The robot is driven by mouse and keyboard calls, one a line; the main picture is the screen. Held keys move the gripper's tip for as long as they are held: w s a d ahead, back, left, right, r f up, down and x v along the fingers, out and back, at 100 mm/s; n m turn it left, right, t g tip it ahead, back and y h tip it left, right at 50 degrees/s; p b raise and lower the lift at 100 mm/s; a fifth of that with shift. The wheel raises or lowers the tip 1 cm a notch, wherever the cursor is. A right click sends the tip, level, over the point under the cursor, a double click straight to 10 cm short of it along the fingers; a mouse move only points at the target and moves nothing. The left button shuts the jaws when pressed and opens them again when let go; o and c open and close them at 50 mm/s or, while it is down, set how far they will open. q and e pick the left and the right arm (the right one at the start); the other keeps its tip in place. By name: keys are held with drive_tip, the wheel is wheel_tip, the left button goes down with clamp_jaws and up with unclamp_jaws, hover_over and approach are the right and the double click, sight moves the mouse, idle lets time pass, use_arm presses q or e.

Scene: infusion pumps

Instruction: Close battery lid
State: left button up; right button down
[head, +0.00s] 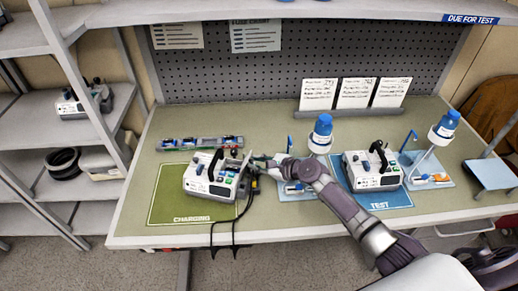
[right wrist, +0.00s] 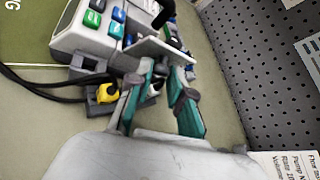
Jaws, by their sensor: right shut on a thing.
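A white infusion pump (head: 210,180) with a black handle stands on the green CHARGING mat (head: 168,205). It also shows in the right wrist view (right wrist: 85,38), with green and blue buttons. Its battery lid (head: 246,160) is a pale flat plate that stands up from the pump's right side. In the right wrist view the lid (right wrist: 168,48) lies at my fingertips. My right gripper (head: 258,161) reaches in from the right, and its teal fingers (right wrist: 160,75) are shut on the lid. The exact contact is partly hidden. My left gripper is not in view.
Black cables (head: 236,222) run from the pump over the bench's front edge. A yellow plug (right wrist: 107,92) sits close below the lid. A battery tray (head: 200,143) lies behind the pump. A second pump (head: 371,170) stands on the blue TEST mat (head: 385,199), right of my arm.

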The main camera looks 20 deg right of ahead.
drive_tip(key=shift+w+a+r+g+p, duration=0.2)
drive_tip(key=shift+r+g+p, duration=0.25)
drive_tip(key=shift+p, duration=0.25)
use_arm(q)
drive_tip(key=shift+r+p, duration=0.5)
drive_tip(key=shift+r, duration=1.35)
use_arm(e)
drive_tip(key=shift+a+r+h, duration=0.1)
drive_tip(key=shift+a+h, duration=0.05)
drive_tip(key=shift+h, duration=0.45)
drive_tip(key=shift+g, duration=0.25)
drive_tip(key=c, duration=1.3)
unclamp_jaws()
drive_tip(key=shift+w, duration=0.1)
drive_tip(key=shift+c, duration=0.2)
drive_tip(key=v, duration=1.2)
drive_tip(key=shift+a, duration=0.1)
